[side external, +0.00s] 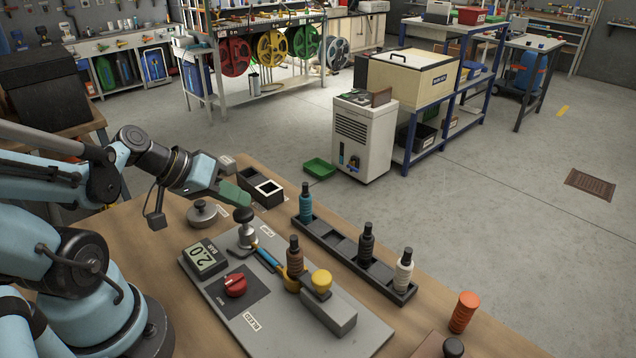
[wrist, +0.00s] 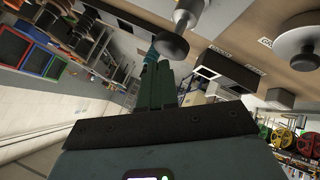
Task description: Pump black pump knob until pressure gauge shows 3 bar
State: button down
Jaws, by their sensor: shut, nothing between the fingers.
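The black pump knob (side external: 243,215) tops a silver pump on a grey panel (side external: 350,345). It also shows near the fingers in the wrist view (wrist: 171,48). My gripper (side external: 246,201) has green fingers, shut and empty, with tips close to the knob; I cannot tell whether they touch. The fingers also show in the wrist view (wrist: 153,72). The pressure gauge (side external: 207,257) is at the panel's left, its display showing the digits 2 and 0. The display looks turned around, so I cannot be sure of the reading.
A red knob (side external: 235,285), a yellow knob (side external: 321,281) and a brown bottle-shaped fitting (side external: 295,256) stand on the panel. A dark rack (side external: 330,243) holds several fittings to the right.

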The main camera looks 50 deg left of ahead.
aim_at(239, 213)
jog(key=shift+f, duration=1.25)
dwell(1.1)
jog(key=shift+r, duration=1.7)
jog(key=shift+r, duration=2.5)
jog(key=shift+d, duration=0.1)
jog(key=shift+d+f, duration=0.2)
jog(key=shift+f, duration=0.05)
jog(key=w+d+f+m+g+y, duration=0.1)
jog(key=w+d+m+y, duration=0.1)
jog(key=d+m, duration=0.3)
jog(key=shift+w+d+f+g+y, duration=0.2)
jog(key=shift+d+g+y, duration=0.1)
jog(key=shift+d+y, duration=0.15)
